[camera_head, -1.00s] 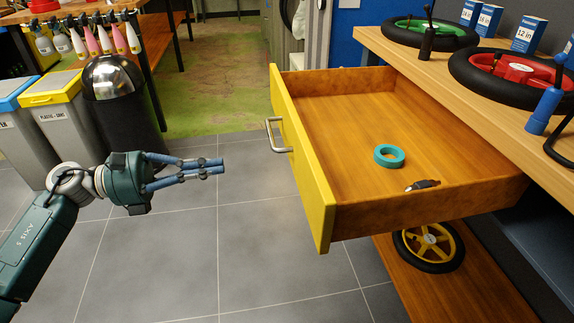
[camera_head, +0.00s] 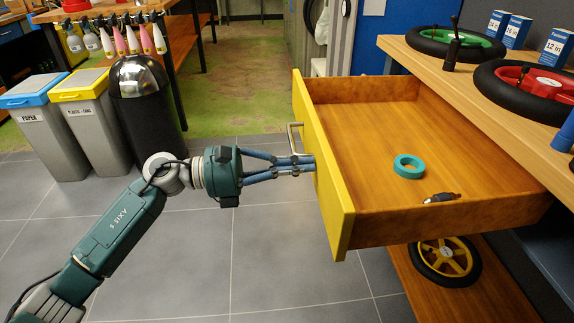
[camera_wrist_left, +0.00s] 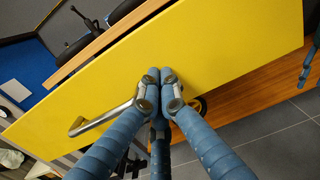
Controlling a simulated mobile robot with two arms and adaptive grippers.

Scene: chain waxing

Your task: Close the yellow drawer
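The yellow drawer (camera_head: 324,172) is pulled well out from under the wooden bench, its open box facing up. Its yellow front also fills much of the left wrist view (camera_wrist_left: 215,50). A metal handle (camera_head: 294,138) is on the front; it also shows in the left wrist view (camera_wrist_left: 100,119). My left gripper (camera_head: 311,164) is shut and empty, with its fingertips at the yellow front, beside the handle. In the left wrist view its fingertips (camera_wrist_left: 160,75) are together against or very near the front; contact is hard to tell. My right gripper is not in the head view.
A teal tape roll (camera_head: 408,166) and a small dark tool (camera_head: 441,198) lie in the drawer. Wheels, including a red-hubbed one (camera_head: 535,85), lie on the bench (camera_head: 440,66). A yellow-spoked wheel (camera_head: 446,262) is below. Bins (camera_head: 88,110) stand left; the floor before the drawer is clear.

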